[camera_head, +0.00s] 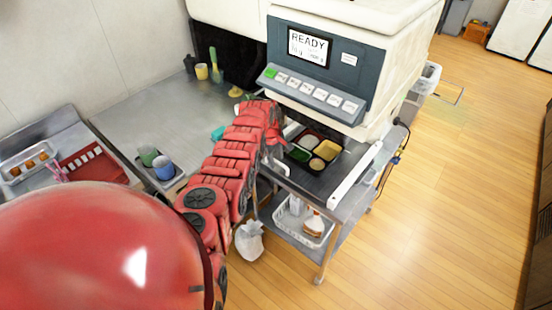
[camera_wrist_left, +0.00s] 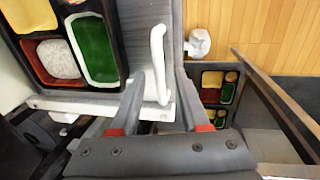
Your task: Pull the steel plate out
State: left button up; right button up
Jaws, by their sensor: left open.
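The steel plate (camera_head: 322,182) is grey and lies under the machine, with a dark bento tray (camera_head: 318,150) on it. In the left wrist view the plate (camera_wrist_left: 138,25) shows bare grey beside the tray, with a white handle (camera_wrist_left: 156,68) at its edge. My left gripper (camera_wrist_left: 159,75) is open, its two dark fingers on either side of the handle. Contact with the handle cannot be told. In the head view the left gripper (camera_head: 274,148) is at the plate's left edge, partly hidden by its own red arm. My right gripper is out of view.
The machine (camera_head: 335,55) with a READY screen stands above the plate. A white rail (camera_head: 355,172) runs along the plate's right. Below is a shelf with a white basket (camera_head: 303,222). Two cups (camera_head: 163,167) stand on the left counter. Wooden floor at right is open.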

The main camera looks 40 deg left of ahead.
pick_arm(q)
jog(key=shift+c, duration=0.2)
grip_shut()
dwell(1.1)
